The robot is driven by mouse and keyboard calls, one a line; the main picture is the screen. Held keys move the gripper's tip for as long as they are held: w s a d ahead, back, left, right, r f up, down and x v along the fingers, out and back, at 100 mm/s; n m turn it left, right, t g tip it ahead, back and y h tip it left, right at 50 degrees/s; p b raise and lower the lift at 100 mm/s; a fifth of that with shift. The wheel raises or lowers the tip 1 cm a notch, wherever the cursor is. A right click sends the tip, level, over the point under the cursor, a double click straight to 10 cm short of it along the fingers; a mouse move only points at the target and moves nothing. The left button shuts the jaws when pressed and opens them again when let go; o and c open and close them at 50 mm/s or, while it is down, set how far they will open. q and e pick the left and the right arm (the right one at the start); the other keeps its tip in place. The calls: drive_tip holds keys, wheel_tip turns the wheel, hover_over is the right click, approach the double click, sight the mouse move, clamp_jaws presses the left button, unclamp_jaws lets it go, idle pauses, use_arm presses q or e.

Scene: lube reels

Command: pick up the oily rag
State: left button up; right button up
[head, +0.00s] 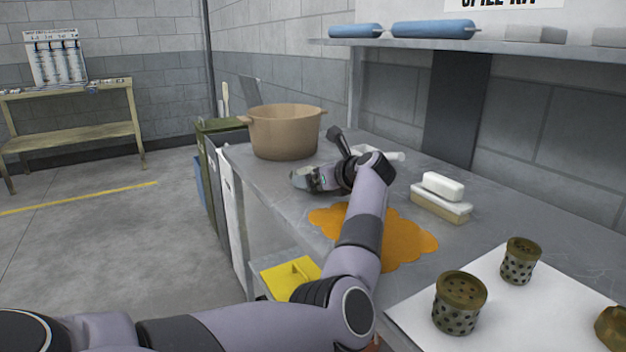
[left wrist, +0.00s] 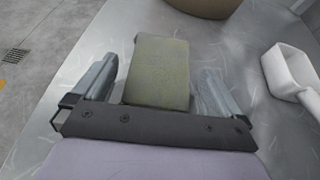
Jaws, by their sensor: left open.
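A flat olive-green, cloth-like block, apparently the folded oily rag (left wrist: 158,72), lies on the grey metal bench top (left wrist: 255,120). My left gripper (left wrist: 155,82) is open, with one finger on each side of the rag and narrow gaps between. In the head view my left gripper (head: 308,178) is low over the bench in front of the tan pot and largely hides the rag. My right gripper is not in view.
The tan pot (head: 285,135) stands just beyond the gripper. A white scoop-like item (left wrist: 288,72) lies to the right. An orange spill (head: 405,240) spreads under my forearm. A brush or sponge block (head: 440,203) and perforated cans (head: 460,305) are further right.

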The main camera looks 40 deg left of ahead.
use_arm(q)
drive_tip(key=shift+a+f, duration=0.15)
drive_tip(key=shift+a, duration=0.1)
drive_tip(key=c, duration=1.1)
drive_tip(key=shift+o, duration=0.2)
